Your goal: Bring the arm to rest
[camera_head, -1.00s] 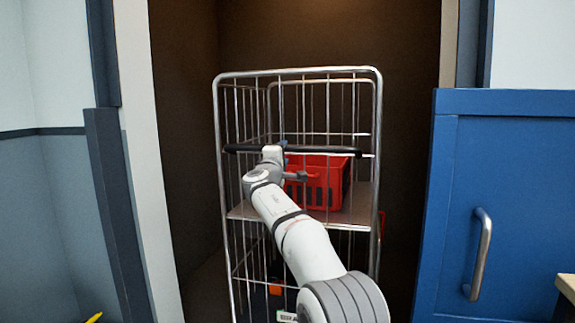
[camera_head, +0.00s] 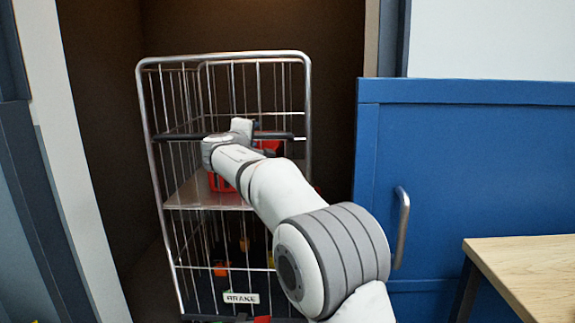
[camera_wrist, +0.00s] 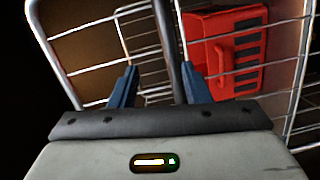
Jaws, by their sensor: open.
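My gripper (camera_wrist: 158,76) is open in the wrist view, its two blue fingers apart. The dark handle bar (camera_wrist: 171,40) of the wire cart runs up the picture between the fingers. I cannot tell if it touches them. In the head view my arm stretches forward to the cart (camera_head: 308,90), and the gripper's end is at the black bar (camera_head: 180,137) across the cart's front. The fingers are hidden there by my wrist.
A red crate (camera_head: 222,183) sits on the cart's shelf (camera_head: 185,195), partly hidden by my arm. The cart stands in a dark recess. A blue door (camera_head: 465,180) with a metal handle (camera_head: 402,228) is at the right. A wooden tabletop (camera_head: 525,262) is at the lower right.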

